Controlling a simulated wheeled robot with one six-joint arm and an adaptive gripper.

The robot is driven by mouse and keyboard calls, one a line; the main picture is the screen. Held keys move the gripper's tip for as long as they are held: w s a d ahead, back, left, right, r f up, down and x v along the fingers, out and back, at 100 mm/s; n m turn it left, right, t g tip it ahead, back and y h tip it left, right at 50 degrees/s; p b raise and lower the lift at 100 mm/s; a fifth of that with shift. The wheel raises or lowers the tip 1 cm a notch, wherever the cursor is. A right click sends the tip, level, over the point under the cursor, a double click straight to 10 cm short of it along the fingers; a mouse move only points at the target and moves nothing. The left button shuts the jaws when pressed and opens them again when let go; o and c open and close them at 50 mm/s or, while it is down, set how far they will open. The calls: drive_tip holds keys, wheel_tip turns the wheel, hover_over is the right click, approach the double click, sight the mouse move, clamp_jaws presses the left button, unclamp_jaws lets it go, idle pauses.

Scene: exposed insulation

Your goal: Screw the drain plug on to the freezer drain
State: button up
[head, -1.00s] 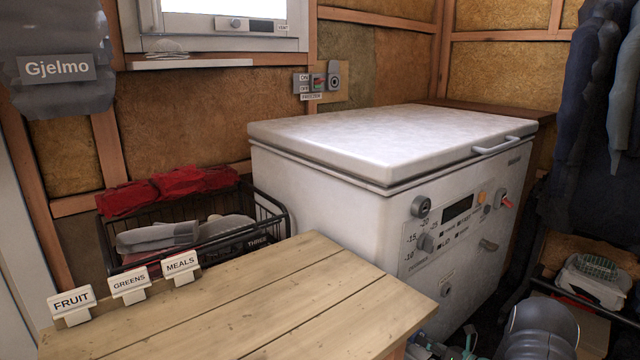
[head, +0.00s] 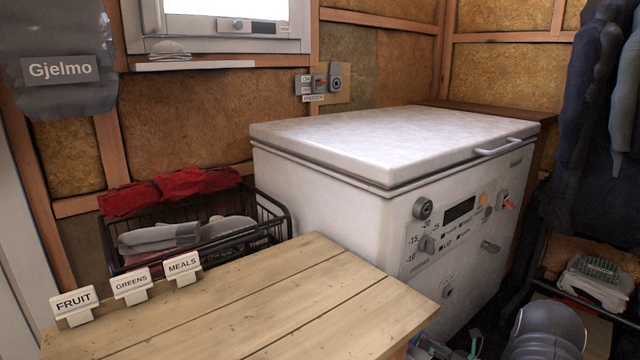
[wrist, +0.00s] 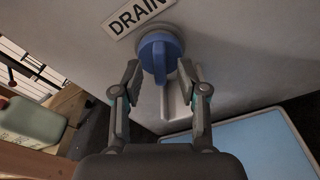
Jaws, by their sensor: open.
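The blue drain plug (wrist: 160,52), with a raised grip bar, sits at the round drain fitting on the freezer wall in the wrist view, just below the DRAIN label (wrist: 138,14). Whether its thread is engaged cannot be told. My gripper (wrist: 159,72) is open, with one finger on each side of the plug's lower part; there are gaps between the fingers and the plug. A pale spout-like piece shows behind and below the plug. In the head view the white chest freezer (head: 320,190) stands with its lid closed; the plug cannot be made out there.
A light blue tray (wrist: 250,145) lies on the floor below the drain. A greenish container (wrist: 30,122) stands at left in the wrist view. A wooden tabletop (head: 250,300) and a black wire basket (head: 270,215) stand left of the freezer.

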drive_tip(key=f+v, duration=0.1)
drive_tip(key=v, duration=0.6)
drive_tip(key=shift+s+d+r, duration=0.15)
drive_tip(key=shift+s+r, duration=0.05)
drive_tip(key=shift+s, duration=0.25)
idle(1.7)
